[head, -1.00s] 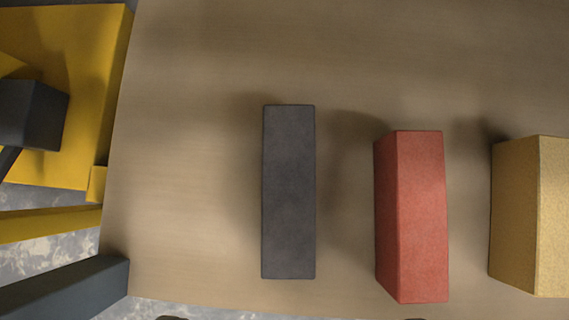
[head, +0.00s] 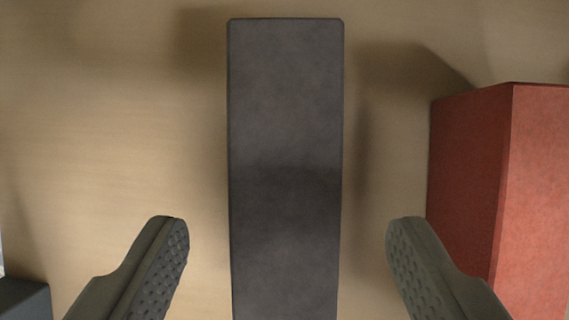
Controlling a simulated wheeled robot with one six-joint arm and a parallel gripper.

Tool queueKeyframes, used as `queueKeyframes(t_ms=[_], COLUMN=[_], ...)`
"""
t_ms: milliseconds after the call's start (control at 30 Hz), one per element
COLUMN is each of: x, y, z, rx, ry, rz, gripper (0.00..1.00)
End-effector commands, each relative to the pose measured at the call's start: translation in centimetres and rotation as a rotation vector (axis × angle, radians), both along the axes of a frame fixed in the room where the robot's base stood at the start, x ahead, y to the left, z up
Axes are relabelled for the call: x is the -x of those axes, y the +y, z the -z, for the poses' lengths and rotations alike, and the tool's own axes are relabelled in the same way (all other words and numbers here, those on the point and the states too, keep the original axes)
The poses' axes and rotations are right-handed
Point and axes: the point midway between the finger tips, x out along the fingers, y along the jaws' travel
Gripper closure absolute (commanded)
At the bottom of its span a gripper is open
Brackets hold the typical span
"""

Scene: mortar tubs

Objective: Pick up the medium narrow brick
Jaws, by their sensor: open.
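A dark grey narrow brick (head: 286,130) lies on the wooden surface in the middle of the head view, its long side running up and down the picture. Its lower end runs out of the frame. A red brick (head: 545,190) stands to its right, cut off by the right edge. My gripper (head: 288,235) is open, with one fingertip to the left and one to the right of the grey brick. There is a gap between each finger and the brick in the picture. The right finger is close to the red brick in the picture.
The wooden surface (head: 120,130) is clear to the left of the grey brick. A dark object (head: 24,300) shows at the lower left corner.

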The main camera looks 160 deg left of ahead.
Motion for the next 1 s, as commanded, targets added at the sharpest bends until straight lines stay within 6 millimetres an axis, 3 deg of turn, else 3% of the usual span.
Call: queueKeyframes(t_ms=[300,600,933,1000], x=[-1.6,-1.8,-1.8,-1.9], y=[-0.3,-0.3,-0.3,-0.3], z=[3.5,4.0,4.0,3.9], rx=[0.000,0.000,0.000,0.000], ry=[0.001,0.000,0.000,-0.001], rz=[0.000,0.000,0.000,0.000], gripper=[0.35,0.35,0.99,1.00])
